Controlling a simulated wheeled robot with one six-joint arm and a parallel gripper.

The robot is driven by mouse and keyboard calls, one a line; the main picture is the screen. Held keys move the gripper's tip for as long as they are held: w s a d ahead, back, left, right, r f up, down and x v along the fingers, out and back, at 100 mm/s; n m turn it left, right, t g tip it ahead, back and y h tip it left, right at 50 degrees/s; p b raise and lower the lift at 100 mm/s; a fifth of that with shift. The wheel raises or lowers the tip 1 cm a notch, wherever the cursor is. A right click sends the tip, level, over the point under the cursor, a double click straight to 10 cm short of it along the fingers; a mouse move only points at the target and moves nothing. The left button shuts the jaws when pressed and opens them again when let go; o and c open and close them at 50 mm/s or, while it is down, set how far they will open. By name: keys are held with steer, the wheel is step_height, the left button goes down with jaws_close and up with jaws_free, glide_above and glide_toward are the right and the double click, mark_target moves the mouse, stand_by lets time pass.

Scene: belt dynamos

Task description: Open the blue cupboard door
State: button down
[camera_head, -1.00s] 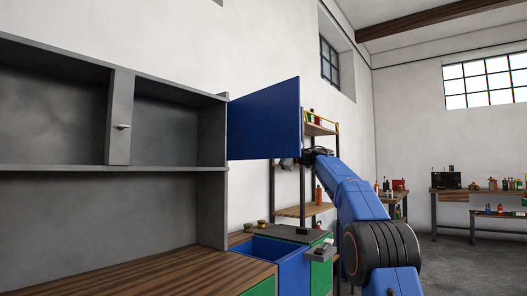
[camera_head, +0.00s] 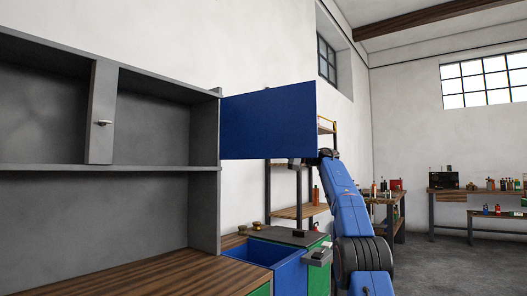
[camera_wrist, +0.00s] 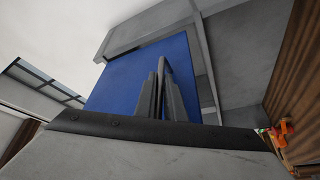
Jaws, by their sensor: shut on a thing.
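The blue cupboard door (camera_head: 268,122) stands wide open, swung out to the right of the grey cupboard (camera_head: 205,200). Its left edge meets the cupboard's right side wall, and its broad face shows. My gripper (camera_head: 296,162) is at the door's lower right part, partly hidden behind it. In the wrist view my gripper (camera_wrist: 160,90) has its fingers close together against the blue door (camera_wrist: 112,82), shut on it.
The open cupboard shelves (camera_head: 50,167) look empty. A grey narrow door panel (camera_head: 102,130) with a small handle stands at their middle. Below are a wooden worktop (camera_head: 150,275) and an open blue drawer (camera_head: 265,250). A shelf rack (camera_head: 300,211) stands behind my arm.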

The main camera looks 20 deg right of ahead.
stand_by(0.3)
steer(key=c, duration=1.8)
jaws_free()
steer(key=shift+c, duration=0.2)
steer(key=shift+d, duration=0.1)
steer(key=v, duration=1.7)
steer(key=shift+s, duration=0.2)
steer(key=shift+d+f, duration=0.1)
